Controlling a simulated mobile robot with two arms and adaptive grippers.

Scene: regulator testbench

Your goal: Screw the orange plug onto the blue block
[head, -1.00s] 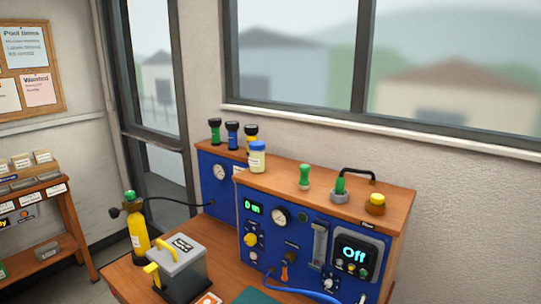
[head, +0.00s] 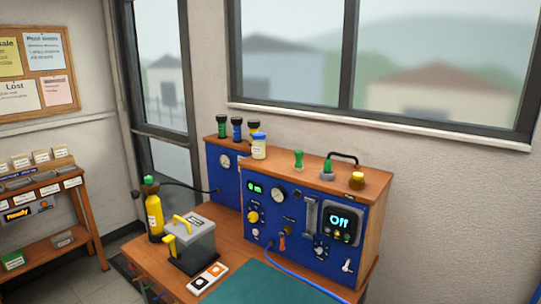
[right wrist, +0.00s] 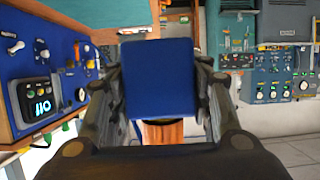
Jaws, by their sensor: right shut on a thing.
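In the right wrist view, a blue block (right wrist: 160,77) stands between the two dark fingers of my right gripper (right wrist: 160,95). The gripper is shut on it and holds it up in front of the camera. An orange-brown patch (right wrist: 162,131) shows just below the block; I cannot tell whether it is a plug or wood behind. In the head view, a small orange piece (head: 282,243) sits at the lower front of the blue test panel (head: 262,232); I cannot tell whether it is the orange plug. Neither gripper shows in the head view.
A wooden bench (head: 150,262) carries a grey box with yellow handles (head: 192,243), a yellow cylinder (head: 154,214), a white plate with black and orange spots (head: 192,288) and a green mat (head: 262,284). A blue hose (head: 300,276) crosses the mat.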

